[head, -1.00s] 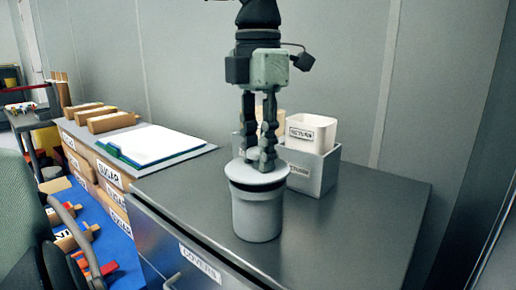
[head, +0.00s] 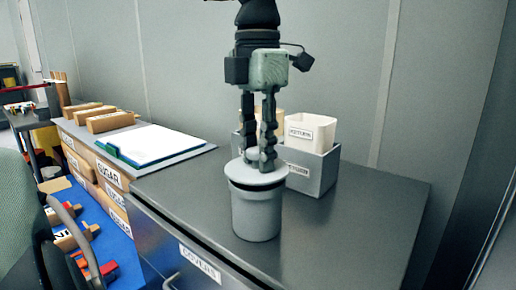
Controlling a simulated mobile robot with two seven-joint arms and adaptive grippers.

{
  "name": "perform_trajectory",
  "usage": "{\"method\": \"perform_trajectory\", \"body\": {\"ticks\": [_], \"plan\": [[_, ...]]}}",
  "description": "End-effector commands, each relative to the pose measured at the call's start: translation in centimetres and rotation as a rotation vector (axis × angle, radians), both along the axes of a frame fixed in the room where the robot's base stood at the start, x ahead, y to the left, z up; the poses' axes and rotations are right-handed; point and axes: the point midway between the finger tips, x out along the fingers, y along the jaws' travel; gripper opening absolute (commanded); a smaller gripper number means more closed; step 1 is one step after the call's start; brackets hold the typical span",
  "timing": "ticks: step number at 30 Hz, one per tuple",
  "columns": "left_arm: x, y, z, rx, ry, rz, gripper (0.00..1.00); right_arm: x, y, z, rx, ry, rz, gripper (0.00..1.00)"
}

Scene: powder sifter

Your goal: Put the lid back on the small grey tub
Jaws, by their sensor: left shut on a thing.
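The small grey tub (head: 256,214) stands upright on the dark cabinet top. Its grey lid (head: 258,176) is over the tub's mouth, slightly tilted, with a dark gap showing beneath its front edge. I cannot tell whether the lid touches the rim at the back. My left gripper (head: 260,160) points straight down from above, its fingers shut on the lid at its top middle. The fingertips hide the part they grip. My right gripper is not in view.
A grey bin (head: 315,172) with white labelled cups (head: 309,132) stands close behind the tub to the right. A white paper stack (head: 160,145) lies at left, beside brown packages (head: 113,121). The cabinet top (head: 370,215) is clear at right.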

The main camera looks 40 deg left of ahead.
Motion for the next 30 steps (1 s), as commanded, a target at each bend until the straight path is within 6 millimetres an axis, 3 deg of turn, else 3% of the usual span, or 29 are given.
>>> {"method": "perform_trajectory", "body": {"ticks": [26,27,30], "plan": [[0.01,-0.01,-0.22,0.000,0.000,0.000,0.00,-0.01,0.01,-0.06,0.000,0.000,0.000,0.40],[0.01,0.00,-0.22,0.000,0.000,0.000,0.31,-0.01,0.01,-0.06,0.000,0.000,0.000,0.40],[0.01,0.00,-0.22,0.000,0.000,0.000,0.43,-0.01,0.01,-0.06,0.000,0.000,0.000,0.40]]}}
